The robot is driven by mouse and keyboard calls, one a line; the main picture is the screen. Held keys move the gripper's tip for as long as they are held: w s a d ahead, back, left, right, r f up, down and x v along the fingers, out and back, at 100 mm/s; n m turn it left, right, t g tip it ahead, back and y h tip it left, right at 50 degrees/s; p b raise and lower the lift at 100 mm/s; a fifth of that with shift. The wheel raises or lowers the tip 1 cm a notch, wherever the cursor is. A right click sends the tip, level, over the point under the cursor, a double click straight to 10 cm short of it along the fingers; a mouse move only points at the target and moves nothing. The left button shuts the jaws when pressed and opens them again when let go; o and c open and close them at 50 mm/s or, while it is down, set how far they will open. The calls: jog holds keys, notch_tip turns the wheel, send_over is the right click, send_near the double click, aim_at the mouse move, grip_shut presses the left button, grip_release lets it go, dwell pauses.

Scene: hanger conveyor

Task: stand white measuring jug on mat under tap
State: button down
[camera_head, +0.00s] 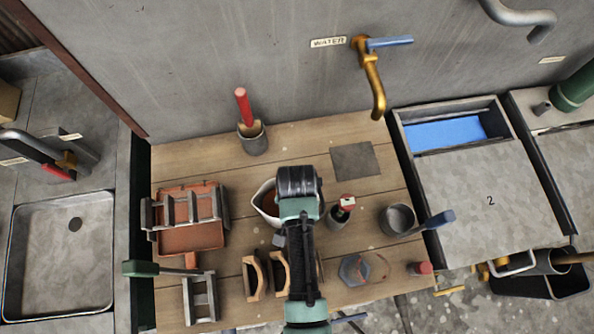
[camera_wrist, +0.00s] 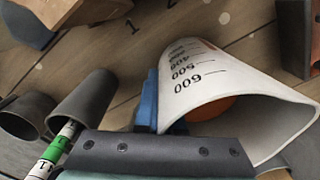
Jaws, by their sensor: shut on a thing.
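The white measuring jug (camera_head: 265,203) is near the middle of the wooden bench, partly hidden behind my wrist. The wrist view shows its white wall (camera_wrist: 185,85) with black graduations and its open mouth; something orange shows inside. My gripper (camera_wrist: 150,100) is shut on the jug's wall, with a blue finger pad against it. In the head view, the fingertips are hidden under my wrist. I cannot tell whether the jug touches the bench. The dark grey square mat (camera_head: 355,160) lies bare, to the right of and behind the jug. The brass tap (camera_head: 374,85) with a blue handle hangs from the wall above the mat's back edge.
A dark cup with a red-capped item (camera_head: 341,208) stands between jug and front right. A grey cup (camera_head: 397,219) stands right. A pot with a red-handled tool (camera_head: 252,136) is at the back. A terracotta tray with racks (camera_head: 190,232) is left. Wooden pieces (camera_head: 256,276) lie in front.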

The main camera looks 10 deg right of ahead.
jog(key=shift+f, duration=0.1)
jog(key=c, duration=1.3)
grip_release()
jog(key=shift+o, duration=1.3)
